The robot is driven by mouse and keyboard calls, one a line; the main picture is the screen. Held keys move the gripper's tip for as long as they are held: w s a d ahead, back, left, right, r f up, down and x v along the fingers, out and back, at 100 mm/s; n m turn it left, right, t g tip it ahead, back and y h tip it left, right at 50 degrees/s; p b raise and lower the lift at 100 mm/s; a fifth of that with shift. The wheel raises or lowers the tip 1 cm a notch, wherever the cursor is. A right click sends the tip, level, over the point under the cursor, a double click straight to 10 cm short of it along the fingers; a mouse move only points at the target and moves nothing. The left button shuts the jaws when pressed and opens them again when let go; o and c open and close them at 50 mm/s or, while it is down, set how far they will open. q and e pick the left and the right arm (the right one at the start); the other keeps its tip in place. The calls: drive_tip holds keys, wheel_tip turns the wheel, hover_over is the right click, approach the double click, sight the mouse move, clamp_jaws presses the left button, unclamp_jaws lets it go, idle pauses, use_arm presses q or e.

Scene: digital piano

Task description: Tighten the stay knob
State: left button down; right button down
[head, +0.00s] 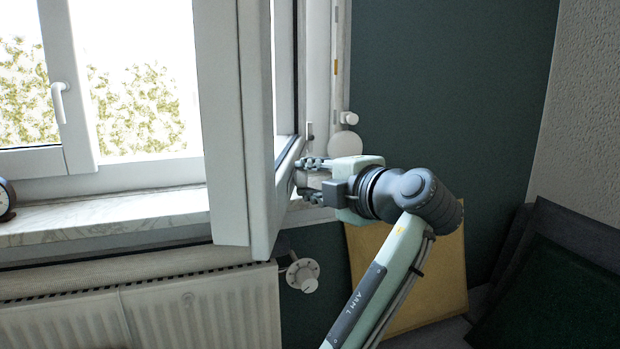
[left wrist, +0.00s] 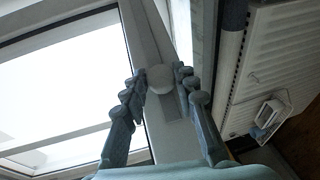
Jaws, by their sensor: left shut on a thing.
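A pale round knob (left wrist: 160,79) shows in the left wrist view on the white window frame, between my fingers; I take it to be the stay knob. My left gripper (head: 306,178) reaches the edge of the open window sash (head: 228,130) from the right. In the left wrist view the fingers of my left gripper (left wrist: 161,74) are on both sides of the knob and shut on it. In the head view the knob cannot be made out behind the fingers and sash. My right gripper is not in view.
A marble sill (head: 110,217) and a radiator (head: 200,310) lie below the window. A radiator valve (head: 303,274) sticks out below the sash. A clock (head: 5,200) stands far left.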

use_arm(q)
drive_tip(key=shift+f, duration=0.15)
drive_tip(key=c, duration=1.2)
unclamp_jaws()
drive_tip(key=v, duration=0.7)
drive_tip(key=shift+s, duration=0.25)
